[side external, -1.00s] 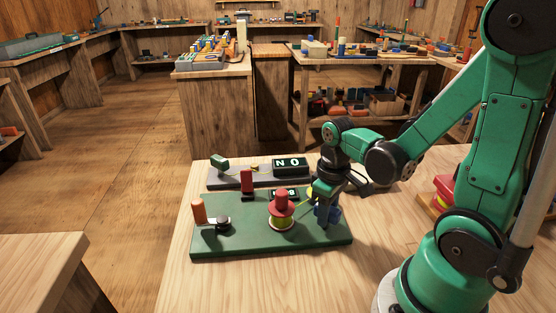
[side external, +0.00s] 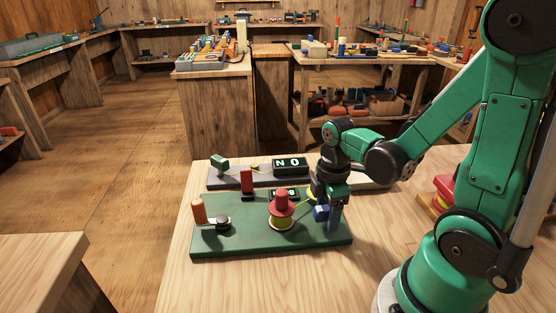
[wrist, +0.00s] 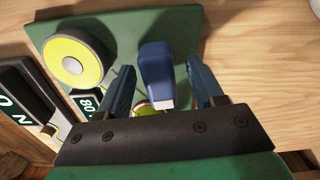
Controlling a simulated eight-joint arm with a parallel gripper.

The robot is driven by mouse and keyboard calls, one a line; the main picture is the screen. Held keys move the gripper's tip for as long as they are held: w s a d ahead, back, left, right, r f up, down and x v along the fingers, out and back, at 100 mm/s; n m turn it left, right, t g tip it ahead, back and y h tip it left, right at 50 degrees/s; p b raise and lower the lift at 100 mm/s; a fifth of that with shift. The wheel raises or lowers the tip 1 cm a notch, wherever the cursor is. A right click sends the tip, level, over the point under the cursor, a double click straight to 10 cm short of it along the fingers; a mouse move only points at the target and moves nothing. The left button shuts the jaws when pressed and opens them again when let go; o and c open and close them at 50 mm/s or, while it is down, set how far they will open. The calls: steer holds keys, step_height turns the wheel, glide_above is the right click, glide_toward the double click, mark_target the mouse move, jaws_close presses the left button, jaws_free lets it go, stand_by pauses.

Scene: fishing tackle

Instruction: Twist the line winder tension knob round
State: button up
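The line winder's green base (side external: 262,245) lies on the wooden bench and carries a red spool (side external: 281,207) wound with yellow line. A blue knob (side external: 321,213), which looks like the tension knob, stands at its right end. My gripper (side external: 329,217) points down there, one finger hiding part of the knob's right side. In the wrist view the blue knob (wrist: 155,68) has a white patch on its near end. The gripper is open.
An orange handle (side external: 198,211) and a black round part (side external: 223,223) stand at the base's left. A red upright block (side external: 247,182) stands behind. A grey base with a dark "NO" display (side external: 290,165) lies at the back. The bench front (side external: 230,285) is clear.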

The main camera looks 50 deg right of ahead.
steer(key=shift+o, duration=1.2)
steer(key=shift+r, duration=3.5)
steer(key=c, duration=0.3)
steer(key=shift+r, duration=1.2)
steer(key=shift+f, duration=4.7)
